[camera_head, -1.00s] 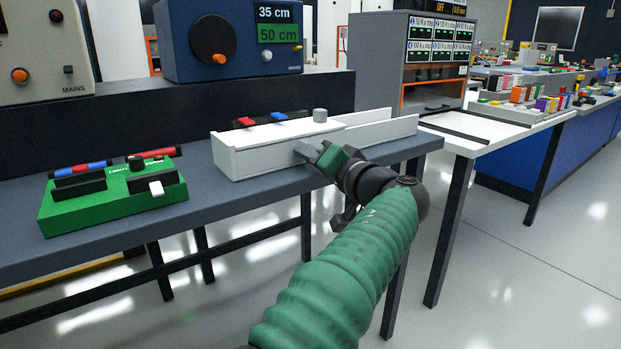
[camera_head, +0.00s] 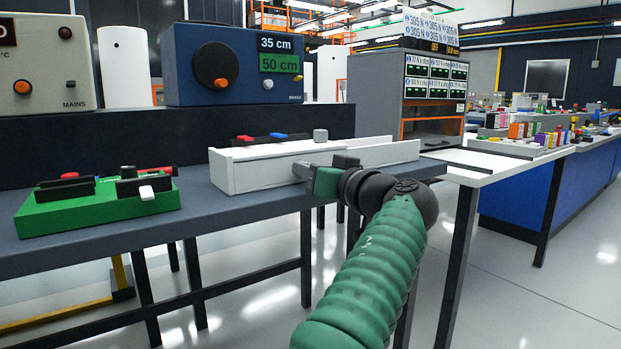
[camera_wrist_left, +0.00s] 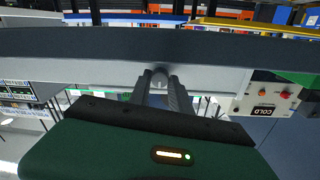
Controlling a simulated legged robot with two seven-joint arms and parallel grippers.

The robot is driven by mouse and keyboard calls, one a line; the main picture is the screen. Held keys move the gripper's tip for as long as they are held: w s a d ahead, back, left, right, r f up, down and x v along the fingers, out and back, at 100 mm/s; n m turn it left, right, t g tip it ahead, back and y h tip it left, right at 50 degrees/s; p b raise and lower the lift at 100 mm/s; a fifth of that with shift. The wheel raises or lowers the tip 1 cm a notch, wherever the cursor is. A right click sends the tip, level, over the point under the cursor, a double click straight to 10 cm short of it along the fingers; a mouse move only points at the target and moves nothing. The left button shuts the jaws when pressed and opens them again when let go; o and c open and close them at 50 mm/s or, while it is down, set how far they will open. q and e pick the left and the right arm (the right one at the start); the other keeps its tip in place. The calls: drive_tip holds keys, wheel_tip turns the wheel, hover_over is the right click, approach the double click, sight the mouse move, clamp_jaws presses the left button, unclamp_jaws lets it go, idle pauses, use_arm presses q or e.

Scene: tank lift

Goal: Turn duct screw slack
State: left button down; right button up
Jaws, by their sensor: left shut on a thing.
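The white duct (camera_head: 262,174) lies along the front part of the grey bench. My left gripper (camera_head: 303,171) reaches the duct's front face from the right, with its grey fingers against or very near that face. In the left wrist view, the fingers (camera_wrist_left: 161,92) are closed around a small grey round-ended piece, the duct screw (camera_wrist_left: 160,74), in front of the pale duct wall. The screw is hidden behind the fingers in the head view. My right gripper is in neither view.
A green switch box (camera_head: 98,204) sits on the bench (camera_head: 205,212) to the left. A grey knob (camera_head: 320,135) stands at the duct's top edge. A blue instrument (camera_head: 235,62) stands behind. A white table (camera_head: 495,165) stands to the right.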

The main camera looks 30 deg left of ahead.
use_arm(q)
drive_tip(key=shift+w+f, duration=0.1)
drive_tip(key=shift+f, duration=0.05)
drive_tip(key=c, duration=1.2)
unclamp_jaws()
